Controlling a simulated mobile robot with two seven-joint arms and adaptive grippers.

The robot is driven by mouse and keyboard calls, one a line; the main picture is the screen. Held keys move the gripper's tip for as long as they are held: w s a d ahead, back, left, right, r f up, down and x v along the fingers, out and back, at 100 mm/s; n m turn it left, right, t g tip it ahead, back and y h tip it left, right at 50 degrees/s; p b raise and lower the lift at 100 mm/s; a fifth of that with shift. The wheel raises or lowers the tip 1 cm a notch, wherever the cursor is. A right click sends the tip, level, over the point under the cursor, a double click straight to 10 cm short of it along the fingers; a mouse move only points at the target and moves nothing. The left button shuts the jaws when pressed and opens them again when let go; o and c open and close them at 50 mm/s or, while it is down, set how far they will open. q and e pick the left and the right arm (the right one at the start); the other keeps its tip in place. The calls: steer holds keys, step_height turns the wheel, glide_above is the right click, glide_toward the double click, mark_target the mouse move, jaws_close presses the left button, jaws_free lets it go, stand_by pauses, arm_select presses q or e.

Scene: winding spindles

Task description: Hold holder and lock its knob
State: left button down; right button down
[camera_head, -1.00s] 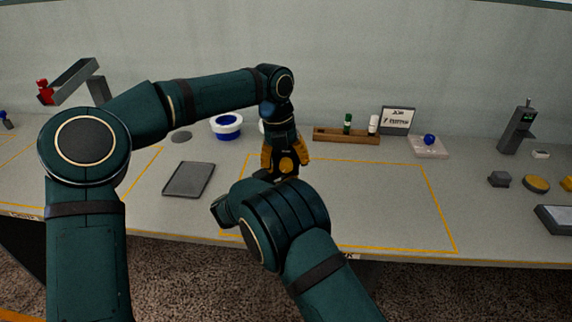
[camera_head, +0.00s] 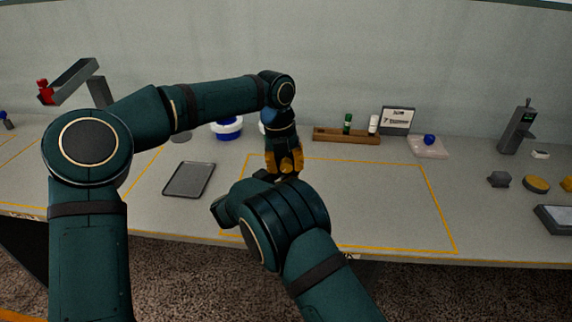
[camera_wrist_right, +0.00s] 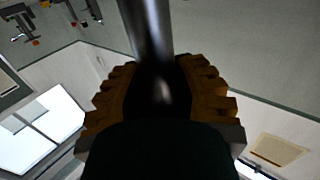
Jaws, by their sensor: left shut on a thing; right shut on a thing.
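My left gripper (camera_head: 284,166) points down over the middle of the bench, its orange fingers shut on the holder's knob. The knob is hidden by the fingers. My right gripper is hidden behind my right arm in the head view. In the right wrist view my right gripper (camera_wrist_right: 160,88) is shut on the holder (camera_wrist_right: 148,28), which shows as a dark, smooth round shaft between the ridged orange fingers. The rest of the holder is hidden, and I cannot tell how far the knob is turned.
A dark grey tray (camera_head: 167,192) lies left of my grippers. A blue and white spool (camera_head: 228,136) is partly behind my left forearm. A wooden rack (camera_head: 330,136) with two small bottles stands behind. The yellow-outlined bench area (camera_head: 370,205) to the right is clear.

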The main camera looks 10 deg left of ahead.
mark_target(287, 160)
arm_select(q)
steer(key=shift+f+y, duration=0.1)
steer(key=shift+y, duration=0.4)
steer(key=y, duration=0.2)
steer(key=shift+d+y, duration=0.15)
steer(key=shift+y, duration=0.15)
steer(key=shift+g+y, duration=0.3)
steer(key=shift+y, duration=2.3)
stand_by(0.8)
steer(key=c, duration=0.6)
jaws_free()
step_height(287, 160, up, 10)
steer(key=shift+r, duration=0.1)
